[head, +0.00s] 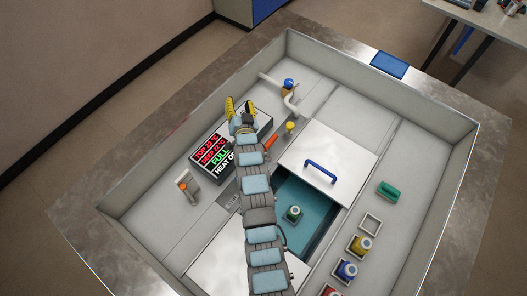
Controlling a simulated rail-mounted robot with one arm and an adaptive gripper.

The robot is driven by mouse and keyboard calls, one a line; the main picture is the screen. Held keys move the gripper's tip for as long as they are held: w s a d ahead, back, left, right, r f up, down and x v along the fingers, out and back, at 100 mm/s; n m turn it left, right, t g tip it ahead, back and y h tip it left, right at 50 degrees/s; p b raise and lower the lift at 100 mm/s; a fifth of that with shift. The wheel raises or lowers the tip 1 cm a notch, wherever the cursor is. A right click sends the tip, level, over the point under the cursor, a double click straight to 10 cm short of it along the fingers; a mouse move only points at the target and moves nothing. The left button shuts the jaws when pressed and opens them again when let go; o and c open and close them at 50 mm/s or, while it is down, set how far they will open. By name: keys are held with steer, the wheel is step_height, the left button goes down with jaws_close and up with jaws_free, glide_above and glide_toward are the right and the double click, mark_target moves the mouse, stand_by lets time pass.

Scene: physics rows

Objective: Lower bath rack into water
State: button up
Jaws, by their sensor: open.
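The water bath shows as a teal opening (316,222) in the bench, partly covered by my arm. I cannot make out the bath rack itself or tell how deep the jar sits. A white lid panel (310,165) with a blue handle (320,171) lies behind the opening. My gripper (239,106) has yellow fingers, spread and empty, at the far end of the display box (212,157), well away from the opening. The display reads FULL in green, with red lines above.
A tap with a blue knob (289,87), an orange lever (270,141) and a grey-and-orange fitting (188,187) stand nearby. At right are a green block (388,190), an empty square holder (370,224), and yellow (360,244) and blue (346,270) jars. Raised walls surround the bench.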

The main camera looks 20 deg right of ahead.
steer(key=w+d+f+m+g+b, duration=0.1)
steer(key=w+d+f+g+b, duration=0.1)
steer(key=d+f+g, duration=0.25)
steer(key=m+g+y+b, duration=0.3)
steer(key=g+y+b, duration=0.1)
steer(key=g+b, duration=0.5)
glide_above(264, 150)
steer(key=s+d+p, duration=0.1)
steer(key=s+p, duration=0.1)
step_height(264, 150, down, 6)
steer(key=g, duration=0.1)
steer(key=shift+w+a+f+p, duration=0.2)
steer(key=shift+w+f+p, duration=0.15)
steer(key=shift+f, duration=1.9)
steer(key=shift+w+a+f+p, duration=0.15)
steer(key=shift+w+f+p, duration=0.2)
steer(key=shift+f, duration=1.95)
steer(key=shift+w+a+f+p, duration=0.2)
steer(key=shift+w+f, duration=0.25)
steer(key=shift+f, duration=1.8)
jaws_close()
